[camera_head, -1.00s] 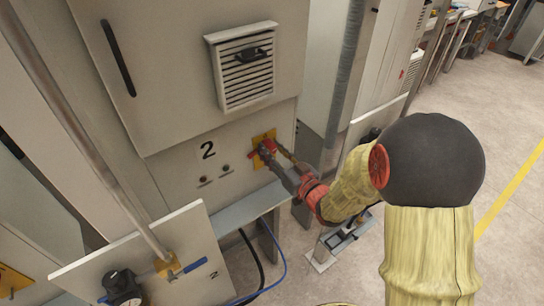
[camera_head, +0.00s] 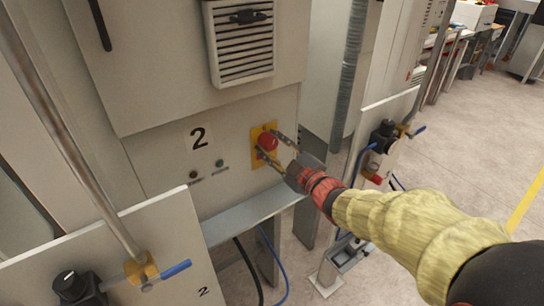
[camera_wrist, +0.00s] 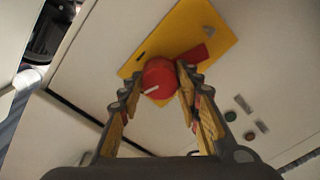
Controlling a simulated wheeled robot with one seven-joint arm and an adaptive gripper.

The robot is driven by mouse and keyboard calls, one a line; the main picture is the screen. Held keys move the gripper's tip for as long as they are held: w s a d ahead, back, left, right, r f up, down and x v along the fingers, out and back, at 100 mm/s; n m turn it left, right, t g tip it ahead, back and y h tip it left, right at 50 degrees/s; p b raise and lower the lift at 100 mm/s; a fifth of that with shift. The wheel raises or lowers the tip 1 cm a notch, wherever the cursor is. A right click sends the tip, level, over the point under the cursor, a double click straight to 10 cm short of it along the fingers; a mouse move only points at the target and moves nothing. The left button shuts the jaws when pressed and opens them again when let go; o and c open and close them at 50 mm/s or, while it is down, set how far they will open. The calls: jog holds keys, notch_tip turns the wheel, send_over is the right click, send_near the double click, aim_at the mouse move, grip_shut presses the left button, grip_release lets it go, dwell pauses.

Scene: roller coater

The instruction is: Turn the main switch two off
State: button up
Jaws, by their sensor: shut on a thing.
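The main switch two is a round red knob (camera_head: 268,141) on a yellow plate (camera_head: 256,134), to the right of a large black "2" on the grey cabinet. In the wrist view the red knob (camera_wrist: 159,78) shows a white pointer mark toward the lower left, and a red block sits behind it on the yellow plate (camera_wrist: 205,32). My gripper (camera_head: 272,148) is at the knob, one finger above right and one below left. In the wrist view my gripper (camera_wrist: 160,84) has its fingertips on both sides of the knob, shut on it. The right fingertips partly hide the red block.
A vent grille (camera_head: 241,41) is above the switch. Two small indicators (camera_head: 220,163) are to its left. A ledge (camera_head: 250,215) runs below. A front panel with a blue-handled valve (camera_head: 175,269) stands at lower left. Another valve panel (camera_head: 385,150) is at right.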

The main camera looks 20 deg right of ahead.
jog(key=shift+f+n+b, duration=0.1)
jog(key=shift+n+b, duration=1.7)
jog(key=shift+b, duration=0.35)
jog(key=o, duration=1.1)
jog(key=shift+o, duration=0.3)
jog(key=v, duration=1.2)
